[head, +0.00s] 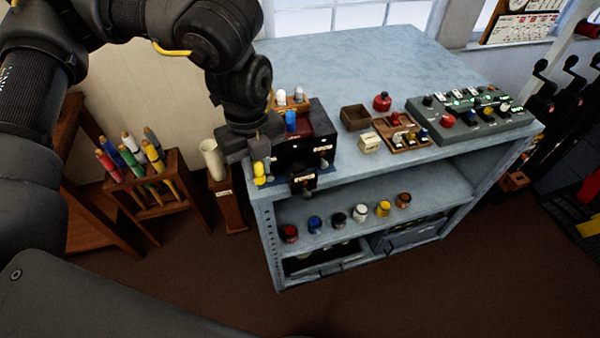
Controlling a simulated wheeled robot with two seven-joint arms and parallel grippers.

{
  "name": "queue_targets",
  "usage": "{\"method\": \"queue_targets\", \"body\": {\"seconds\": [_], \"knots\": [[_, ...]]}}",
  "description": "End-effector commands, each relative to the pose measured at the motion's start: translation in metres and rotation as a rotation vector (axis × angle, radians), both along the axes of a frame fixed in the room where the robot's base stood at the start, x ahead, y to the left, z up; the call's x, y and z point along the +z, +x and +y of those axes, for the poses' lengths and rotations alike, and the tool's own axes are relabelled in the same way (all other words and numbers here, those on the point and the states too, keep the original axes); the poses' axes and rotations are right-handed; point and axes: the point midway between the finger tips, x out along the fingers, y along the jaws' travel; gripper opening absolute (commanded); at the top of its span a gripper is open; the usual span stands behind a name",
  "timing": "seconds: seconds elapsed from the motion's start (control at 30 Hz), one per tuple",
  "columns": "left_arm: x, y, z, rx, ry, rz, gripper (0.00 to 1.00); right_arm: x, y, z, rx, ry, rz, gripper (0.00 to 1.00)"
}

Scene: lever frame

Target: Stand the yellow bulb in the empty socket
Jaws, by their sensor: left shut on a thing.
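My left gripper (262,163) is at the front left corner of the bench, beside a black box. It is shut on the yellow bulb (259,173), which shows low at the fingers, near the bench's edge. The black box (312,158) has a dark red top with a blue bulb (291,120) standing on it. Behind it, a small wooden rack (283,107) holds pale and orange-brown bulbs. My gripper and wrist cover the box's left part. I cannot make out the empty socket. My right gripper is not in view.
The grey-blue bench (370,60) is clear at the back. A brown box (355,117), a red round object (382,102), a small tray (405,143) and a control panel (470,118) stand to the right. Several coloured jars (360,213) line the lower shelf. A beige cup (211,158) stands left.

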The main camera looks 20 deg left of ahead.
Motion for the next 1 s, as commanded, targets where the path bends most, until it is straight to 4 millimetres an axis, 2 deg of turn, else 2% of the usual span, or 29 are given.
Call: {"method": "queue_targets", "body": {"seconds": [0.13, 0.37, 0.5, 0.7, 0.9, 1.0], "knots": [[-0.009, 0.027, -0.012, 0.005, 0.001, 0.006, 0.00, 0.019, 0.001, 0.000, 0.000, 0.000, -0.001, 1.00], [-0.035, 0.080, -0.033, 0.004, 0.003, 0.006, 0.00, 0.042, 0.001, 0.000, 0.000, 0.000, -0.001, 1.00], [-0.064, 0.100, -0.041, 0.002, 0.005, 0.004, 0.00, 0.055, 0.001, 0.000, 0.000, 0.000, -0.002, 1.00], [-0.087, 0.117, -0.047, 0.000, 0.003, 0.003, 0.00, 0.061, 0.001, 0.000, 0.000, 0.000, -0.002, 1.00], [-0.093, 0.120, -0.049, -0.002, 0.001, 0.001, 0.00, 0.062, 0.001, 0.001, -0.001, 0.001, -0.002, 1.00], [-0.098, 0.123, -0.050, -0.001, 0.004, 0.003, 0.00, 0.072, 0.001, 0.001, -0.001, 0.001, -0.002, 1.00]]}}
